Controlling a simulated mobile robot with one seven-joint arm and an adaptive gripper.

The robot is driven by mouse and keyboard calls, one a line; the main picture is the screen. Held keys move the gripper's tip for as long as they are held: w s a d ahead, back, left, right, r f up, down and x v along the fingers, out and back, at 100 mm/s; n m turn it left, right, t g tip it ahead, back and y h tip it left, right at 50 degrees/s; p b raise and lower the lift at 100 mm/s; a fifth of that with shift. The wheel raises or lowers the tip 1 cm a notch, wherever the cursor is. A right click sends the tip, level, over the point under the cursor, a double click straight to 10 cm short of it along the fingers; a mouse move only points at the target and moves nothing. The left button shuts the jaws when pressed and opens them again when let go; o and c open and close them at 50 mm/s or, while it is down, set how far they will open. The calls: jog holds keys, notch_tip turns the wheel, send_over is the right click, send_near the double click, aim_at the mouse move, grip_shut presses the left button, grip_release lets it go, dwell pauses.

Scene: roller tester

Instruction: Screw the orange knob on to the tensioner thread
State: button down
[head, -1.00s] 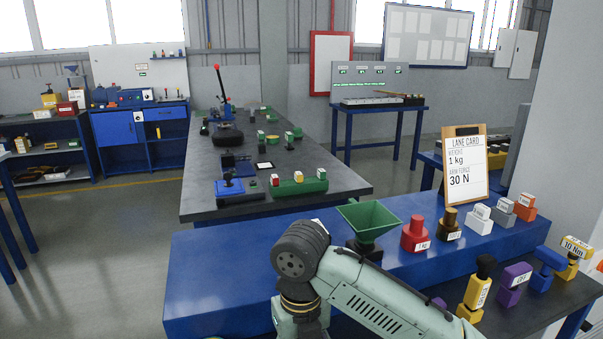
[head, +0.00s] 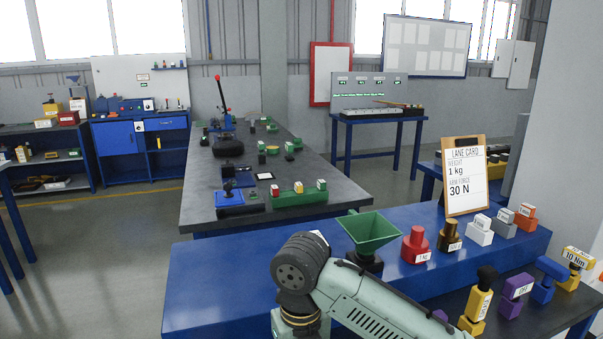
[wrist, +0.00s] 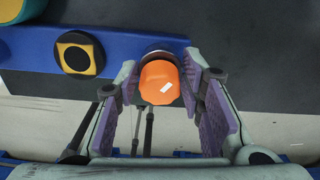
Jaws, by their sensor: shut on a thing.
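The orange knob (wrist: 158,83) shows in the wrist view, with a small white mark on its face. My gripper (wrist: 162,78) is shut on it, with a purple-padded finger on each side. A pale ring shows just behind the knob, over a blue bar (wrist: 130,48). The tensioner thread is not visible, so I cannot tell whether the knob touches it. In the head view my arm reaches over the near bench, and my gripper and the knob are out of sight.
In the head view a green funnel (head: 370,232), a red weight (head: 416,245) and a lane card (head: 464,178) stand on the blue bench (head: 215,280).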

dwell(0.3)
jog(key=shift+r+m+p, duration=0.15)
jog(key=shift+m+p, duration=0.4)
jog(key=shift+m, duration=0.45)
jog(key=m+p, duration=0.1)
jog(key=m, duration=0.2)
jog(key=shift+f+m, duration=0.2)
jog(key=shift+m, duration=0.6)
jog(key=m, duration=0.4)
jog(key=shift+m, duration=0.4)
